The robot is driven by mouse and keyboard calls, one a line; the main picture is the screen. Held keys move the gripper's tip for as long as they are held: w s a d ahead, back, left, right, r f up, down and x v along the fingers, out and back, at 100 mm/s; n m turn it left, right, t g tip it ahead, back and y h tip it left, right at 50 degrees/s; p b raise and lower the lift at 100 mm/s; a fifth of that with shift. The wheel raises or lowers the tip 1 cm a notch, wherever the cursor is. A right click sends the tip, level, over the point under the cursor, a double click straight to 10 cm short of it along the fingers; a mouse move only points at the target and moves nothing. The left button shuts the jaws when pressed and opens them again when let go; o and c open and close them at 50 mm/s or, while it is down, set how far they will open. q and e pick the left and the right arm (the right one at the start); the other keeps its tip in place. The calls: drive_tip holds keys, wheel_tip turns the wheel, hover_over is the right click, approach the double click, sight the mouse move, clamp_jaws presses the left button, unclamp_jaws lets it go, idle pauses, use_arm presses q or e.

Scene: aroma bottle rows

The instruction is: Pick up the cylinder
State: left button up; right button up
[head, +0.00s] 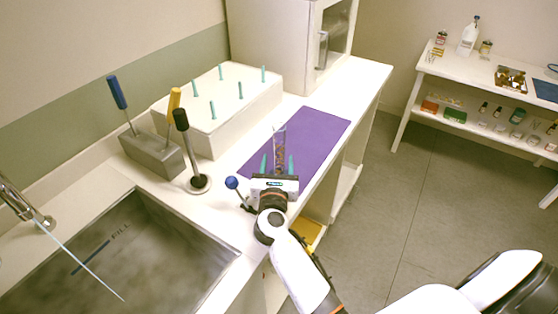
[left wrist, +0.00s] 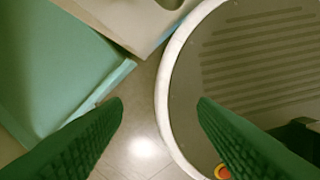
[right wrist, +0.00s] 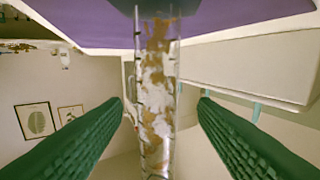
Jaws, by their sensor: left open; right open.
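The cylinder (head: 280,148) is clear, with graduation marks and brown and white contents. It stands on the purple mat (head: 318,128) on the counter. My right gripper (head: 277,163) is open at the cylinder, on its near side in the head view. In the right wrist view the cylinder (right wrist: 157,95) shows in the gap between the two green fingers of the right gripper (right wrist: 162,106), with space on both sides. My left gripper (left wrist: 160,105) is open and empty in the left wrist view. It does not show in the head view.
A white rack with teal pegs (head: 225,105) stands behind the mat. A grey tool block (head: 152,152), a black-handled tool (head: 188,150) and a blue-knobbed stick (head: 238,190) are left of my right gripper. The sink (head: 120,255) lies at lower left. A stocked shelf table (head: 480,75) stands far right.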

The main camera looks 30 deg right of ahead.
sight(279, 159)
drive_tip(key=x, duration=0.3)
drive_tip(key=shift+w+d, duration=0.1)
drive_tip(key=shift+d, duration=0.05)
drive_tip(key=c, duration=1.1)
drive_tip(key=shift+r, duration=0.1)
